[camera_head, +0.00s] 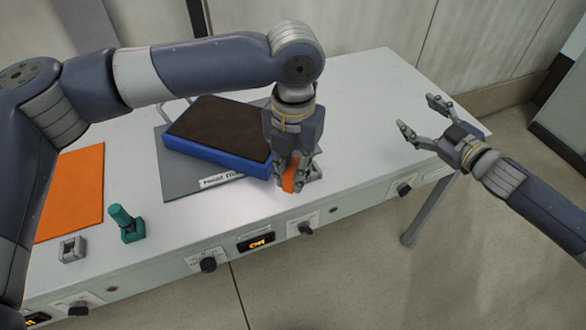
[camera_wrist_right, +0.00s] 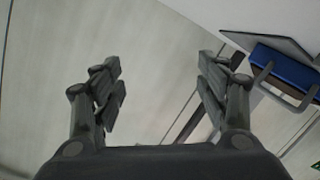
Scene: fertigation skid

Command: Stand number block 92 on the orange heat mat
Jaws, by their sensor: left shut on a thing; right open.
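The orange heat mat (camera_head: 72,190) lies flat on the bench at the left, partly hidden by my left arm; its visible top is bare. My left gripper (camera_head: 290,181) points down near the bench's front edge, right of the blue tray. It is shut on a small orange block (camera_head: 289,178), mostly hidden between the fingers. No number on the block can be read, and I cannot tell if it touches the bench. My right gripper (camera_head: 416,113) is open and empty off the bench's right end; its spread fingers also show in the right wrist view (camera_wrist_right: 160,82).
A blue tray (camera_head: 208,152) with dark filling sits on a grey mat (camera_head: 178,185) with a label. A small grey metal block (camera_head: 72,249) and a green piece (camera_head: 127,223) stand near the front edge. The bench's right part is clear. Knobs (camera_head: 305,228) line its front.

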